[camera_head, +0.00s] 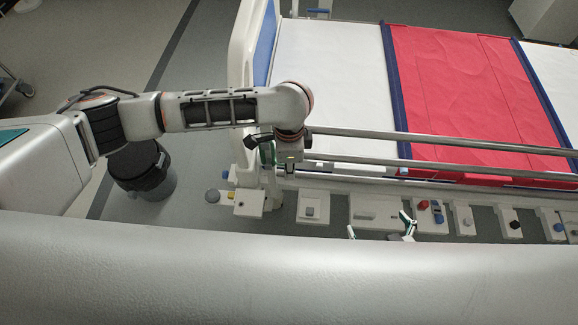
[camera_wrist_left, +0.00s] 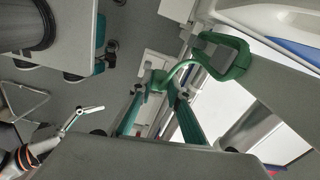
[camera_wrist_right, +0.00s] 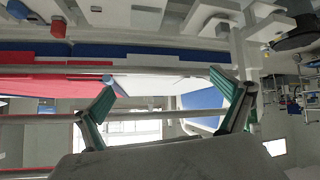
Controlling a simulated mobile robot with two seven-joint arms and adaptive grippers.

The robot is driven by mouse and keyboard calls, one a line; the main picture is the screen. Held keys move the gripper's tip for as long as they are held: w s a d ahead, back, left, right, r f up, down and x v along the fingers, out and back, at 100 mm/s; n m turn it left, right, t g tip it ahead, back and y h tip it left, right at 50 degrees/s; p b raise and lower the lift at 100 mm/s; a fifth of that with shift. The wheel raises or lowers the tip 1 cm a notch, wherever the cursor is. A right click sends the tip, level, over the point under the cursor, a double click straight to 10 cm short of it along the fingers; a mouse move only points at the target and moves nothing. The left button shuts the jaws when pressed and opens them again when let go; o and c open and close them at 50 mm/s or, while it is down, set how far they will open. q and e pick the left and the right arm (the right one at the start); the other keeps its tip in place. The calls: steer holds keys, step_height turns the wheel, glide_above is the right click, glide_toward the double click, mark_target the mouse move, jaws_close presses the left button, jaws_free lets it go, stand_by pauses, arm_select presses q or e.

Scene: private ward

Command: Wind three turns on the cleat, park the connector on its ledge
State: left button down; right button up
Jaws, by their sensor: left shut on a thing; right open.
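My left gripper (camera_wrist_left: 164,82) is shut on a thin green cable (camera_wrist_left: 181,70), as the left wrist view shows. The cable curves from the fingertips to a flat green loop (camera_wrist_left: 241,60) around a dark body, beside the bed end. That loop looks like cable around the cleat; I cannot count turns. In the head view my left arm reaches the bed's near corner, where its gripper is mostly hidden. My right gripper (camera_head: 380,229) is open beside the row of ledges; its fingers stand wide apart and empty in the right wrist view (camera_wrist_right: 168,100). I cannot identify the connector.
A bed with a red cover (camera_head: 470,85) lies beyond two metal side rails (camera_head: 440,143). Small light ledges with coloured knobs, such as this plate (camera_head: 375,213), line its near side. A grey round knob (camera_head: 212,195) stands left of them. Open floor lies at the left.

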arm_select(q)
steer(key=shift+s, duration=0.35)
steer(key=s, duration=0.6)
steer(key=shift+s+a, duration=0.15)
steer(key=shift+a, duration=0.05)
arm_select(e)
steer(key=shift+w+a+r, duration=0.1)
steer(key=shift+a+r, duration=0.15)
steer(key=shift+a, duration=0.2)
steer(key=shift+d, duration=0.2)
